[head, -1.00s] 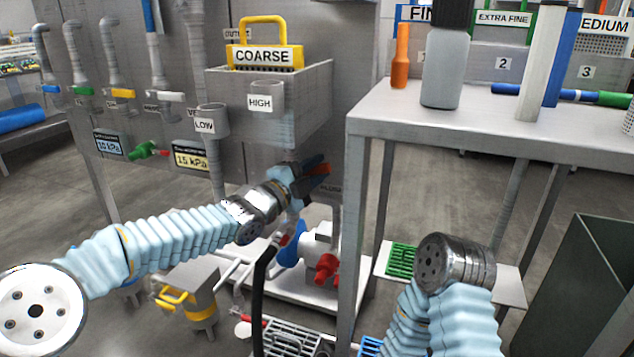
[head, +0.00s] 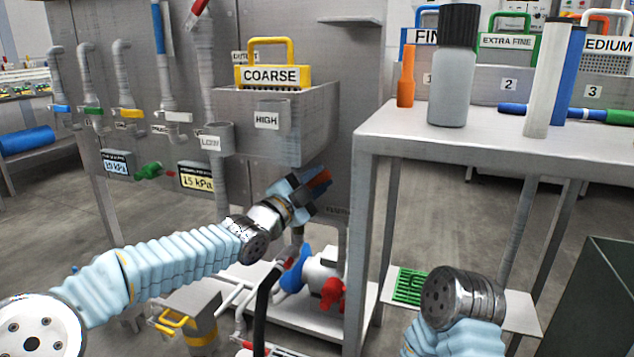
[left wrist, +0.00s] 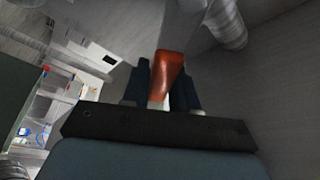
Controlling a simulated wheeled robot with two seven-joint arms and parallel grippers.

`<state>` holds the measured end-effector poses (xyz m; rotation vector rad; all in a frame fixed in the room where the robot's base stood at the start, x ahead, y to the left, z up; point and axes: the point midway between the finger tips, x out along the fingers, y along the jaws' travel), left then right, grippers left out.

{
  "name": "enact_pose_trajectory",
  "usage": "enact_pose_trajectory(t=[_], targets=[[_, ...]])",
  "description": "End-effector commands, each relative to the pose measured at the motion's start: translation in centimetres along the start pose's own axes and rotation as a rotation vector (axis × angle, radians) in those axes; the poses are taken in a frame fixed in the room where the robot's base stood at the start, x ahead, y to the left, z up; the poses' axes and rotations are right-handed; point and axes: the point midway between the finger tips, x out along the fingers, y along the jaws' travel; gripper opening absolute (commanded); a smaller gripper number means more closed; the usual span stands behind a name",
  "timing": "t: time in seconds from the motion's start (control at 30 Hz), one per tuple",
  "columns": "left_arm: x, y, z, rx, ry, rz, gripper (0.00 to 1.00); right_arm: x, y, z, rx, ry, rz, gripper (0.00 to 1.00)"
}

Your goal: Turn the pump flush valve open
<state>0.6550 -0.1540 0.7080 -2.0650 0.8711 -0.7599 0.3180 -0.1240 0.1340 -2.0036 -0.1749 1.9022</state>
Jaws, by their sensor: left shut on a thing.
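An orange-red lever handle (head: 321,178), which I take for the pump flush valve's, shows below the steel tank, near a small, partly covered label. My left gripper (head: 308,191) is shut on it. In the left wrist view the handle (left wrist: 168,72) stands between the dark fingers (left wrist: 160,92). The valve body is mostly hidden behind the gripper. The pump (head: 318,275), with blue and red parts, sits below on a white base. My right arm's metal wrist shows at the lower right; its gripper fingers do not show.
The steel tank (head: 312,115) with the COARSE basket (head: 270,75) hangs just above my left gripper. A steel table (head: 400,130) with bottles and tubes stands to the right. A black hose (head: 263,305) runs below. A dark green bin (head: 595,300) stands at the lower right.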

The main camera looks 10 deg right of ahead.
Motion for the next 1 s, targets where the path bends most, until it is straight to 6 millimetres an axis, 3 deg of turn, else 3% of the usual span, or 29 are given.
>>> enact_pose_trajectory(t=[0.03, 0.07, 0.17, 0.57, 1.0], targets=[[-0.1, 0.0, 0.2, 0.0, -0.003, 0.001, 0.0, 0.0, 0.0, 0.0, 0.0, 0.0, 0.0, 0.38], [-0.1, 0.0, 0.2, 0.0, -0.003, 0.001, 0.32, 0.0, 0.0, 0.0, 0.0, 0.0, 0.0, 0.38], [0.0, 0.0, 0.1, 0.001, -0.003, 0.001, 0.48, 0.0, 0.0, 0.0, 0.0, 0.0, 0.0, 0.38], [-0.9, 0.0, 0.1, 0.002, -0.001, 0.001, 0.49, 0.1, 0.1, 0.0, 0.0, 0.0, 0.0, 0.38], [-10.8, 0.0, 0.2, 0.002, -0.005, 0.0, 0.49, 0.6, 0.2, 0.0, 0.0, 0.002, 0.0, 0.38]])
